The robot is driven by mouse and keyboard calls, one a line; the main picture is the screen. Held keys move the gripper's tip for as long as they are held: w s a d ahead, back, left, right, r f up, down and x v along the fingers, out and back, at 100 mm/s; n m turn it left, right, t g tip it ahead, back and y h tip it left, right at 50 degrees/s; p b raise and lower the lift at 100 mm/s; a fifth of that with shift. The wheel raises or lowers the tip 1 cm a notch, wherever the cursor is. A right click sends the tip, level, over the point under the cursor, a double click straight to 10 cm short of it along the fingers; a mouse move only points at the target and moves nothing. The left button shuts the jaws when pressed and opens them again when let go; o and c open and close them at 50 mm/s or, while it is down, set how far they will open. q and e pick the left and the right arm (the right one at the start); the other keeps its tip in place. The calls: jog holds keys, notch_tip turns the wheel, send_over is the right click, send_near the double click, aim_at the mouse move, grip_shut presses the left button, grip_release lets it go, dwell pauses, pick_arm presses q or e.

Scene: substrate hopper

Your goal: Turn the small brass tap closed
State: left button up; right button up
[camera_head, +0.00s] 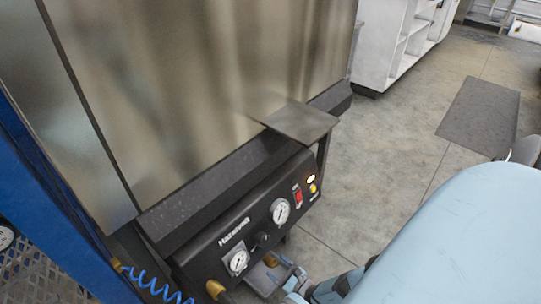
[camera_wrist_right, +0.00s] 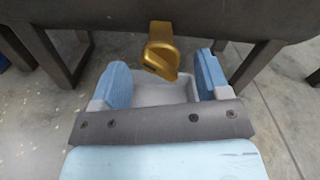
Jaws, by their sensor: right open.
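The small brass tap (camera_wrist_right: 162,52) hangs from the underside of a dark panel in the right wrist view. In the head view, a small brass part (camera_head: 271,261) shows under the black control box, beside my right gripper (camera_head: 292,284). My right gripper also shows in the wrist view (camera_wrist_right: 163,68); its two blue fingers are apart, one on each side of the tap, with a gap on both sides. It holds nothing. The tap's lower end is between the fingers. My left gripper is not in view.
The black control box (camera_head: 245,240) carries gauges, a red switch and lit buttons. A larger brass fitting (camera_head: 215,288) and a coiled blue hose (camera_head: 150,283) are to its left. A pale grey tray (camera_wrist_right: 165,93) sits below the tap. Open floor (camera_head: 400,130) lies to the right.

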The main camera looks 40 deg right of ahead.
aim_at(271, 262)
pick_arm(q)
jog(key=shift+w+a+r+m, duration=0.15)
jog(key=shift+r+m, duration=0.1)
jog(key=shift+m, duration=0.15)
pick_arm(e)
jog(key=shift+w+a, duration=0.15)
jog(key=shift+w, duration=1.65)
jog(key=c, duration=0.9)
